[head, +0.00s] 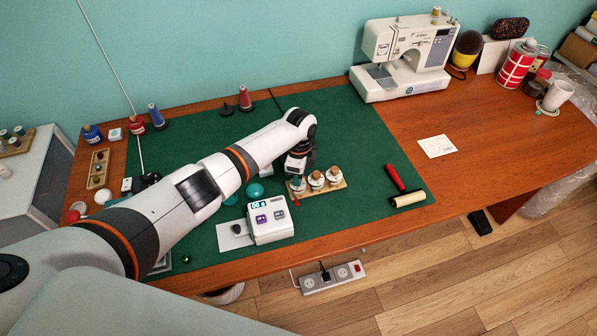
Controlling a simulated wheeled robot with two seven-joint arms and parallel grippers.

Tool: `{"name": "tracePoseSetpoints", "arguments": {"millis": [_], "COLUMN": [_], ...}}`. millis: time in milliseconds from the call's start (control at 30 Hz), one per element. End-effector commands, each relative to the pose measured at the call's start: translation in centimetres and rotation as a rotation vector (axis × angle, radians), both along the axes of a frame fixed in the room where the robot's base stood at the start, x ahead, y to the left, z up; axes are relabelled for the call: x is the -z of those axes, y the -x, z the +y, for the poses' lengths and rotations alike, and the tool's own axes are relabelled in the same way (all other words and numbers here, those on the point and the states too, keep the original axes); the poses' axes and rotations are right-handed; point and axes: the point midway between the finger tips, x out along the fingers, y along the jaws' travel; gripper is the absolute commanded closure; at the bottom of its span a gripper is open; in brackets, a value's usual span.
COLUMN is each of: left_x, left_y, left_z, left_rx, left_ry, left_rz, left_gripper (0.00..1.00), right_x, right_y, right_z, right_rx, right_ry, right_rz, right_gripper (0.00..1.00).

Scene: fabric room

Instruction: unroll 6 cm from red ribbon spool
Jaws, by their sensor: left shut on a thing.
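My left gripper (297,174) reaches down over the left end of a small wooden rack (340,186) on the green mat. It is shut at the leftmost spool (297,186), which it partly covers. A small red spot shows just in front of that spool; I cannot tell whether it is ribbon. Two more spools with pale sides and brown tops, a middle one (316,180) and a right one (333,176), stand upright on the rack. Any unrolled length is too small to see. My right gripper is not in view.
A white device with a lit display (270,220) stands close in front of the rack. The sewing machine (403,58) stands at the back. The mat behind the rolls is clear.

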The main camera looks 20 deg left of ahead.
Motion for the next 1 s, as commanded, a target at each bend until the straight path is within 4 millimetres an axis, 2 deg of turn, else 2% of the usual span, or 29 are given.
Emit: {"name": "tracePoseSetpoints", "arguments": {"millis": [1000], "left_x": [-0.3], "left_y": [-0.1], "left_z": [0.1], "left_rx": [-0.965], "left_ry": [0.0], "left_rz": [0.0], "left_gripper": [1.0], "right_x": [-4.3], "right_y": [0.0], "right_z": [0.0], "right_rx": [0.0], "right_ry": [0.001], "right_rz": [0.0], "right_gripper": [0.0]}}
